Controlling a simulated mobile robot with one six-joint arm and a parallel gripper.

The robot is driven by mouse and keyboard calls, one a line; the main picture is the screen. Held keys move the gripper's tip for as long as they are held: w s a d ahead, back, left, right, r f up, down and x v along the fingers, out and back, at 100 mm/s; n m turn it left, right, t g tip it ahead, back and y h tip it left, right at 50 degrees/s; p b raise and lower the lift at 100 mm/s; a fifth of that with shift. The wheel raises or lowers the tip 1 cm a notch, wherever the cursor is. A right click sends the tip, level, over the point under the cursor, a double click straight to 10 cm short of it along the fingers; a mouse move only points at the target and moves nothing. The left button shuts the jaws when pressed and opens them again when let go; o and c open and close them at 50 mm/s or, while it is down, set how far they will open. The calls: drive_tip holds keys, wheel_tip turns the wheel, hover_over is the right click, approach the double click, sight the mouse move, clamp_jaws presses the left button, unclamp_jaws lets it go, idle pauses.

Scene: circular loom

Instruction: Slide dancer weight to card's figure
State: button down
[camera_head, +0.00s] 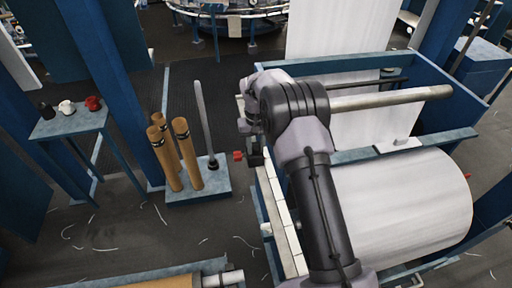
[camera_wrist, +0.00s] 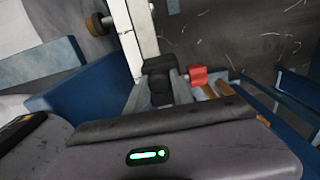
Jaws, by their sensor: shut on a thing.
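The dancer weight appears as a dark block (camera_wrist: 160,72) on a pale bar (camera_wrist: 143,28) in the wrist view. A red knob (camera_wrist: 198,75) sticks out to its right. My gripper (camera_wrist: 163,92) is shut on the dark block, though the fingers are partly hidden by the wrist housing. In the head view the dark block (camera_head: 255,157) and red knob (camera_head: 238,155) show at the far end of the pale bar (camera_head: 279,213), beside the roll stand. My wrist hides much of the grip there. No figure on a card can be read.
A large white roll (camera_head: 405,205) lies in the blue frame right of my arm. A metal roller (camera_head: 395,97) lies behind it. Left of the bar, a low stand (camera_head: 212,185) holds brown tubes and a grey post. A small table (camera_head: 72,122) carries several small items.

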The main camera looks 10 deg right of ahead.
drive_tip(key=c, duration=1.3)
unclamp_jaws()
drive_tip(key=shift+w+r, duration=0.15)
drive_tip(key=shift+w, duration=0.1)
drive_tip(key=shift+o, duration=1)
wheel_tip(320, 180, up, 17)
drive_tip(key=p, duration=0.3)
drive_tip(key=shift+r, duration=0.15)
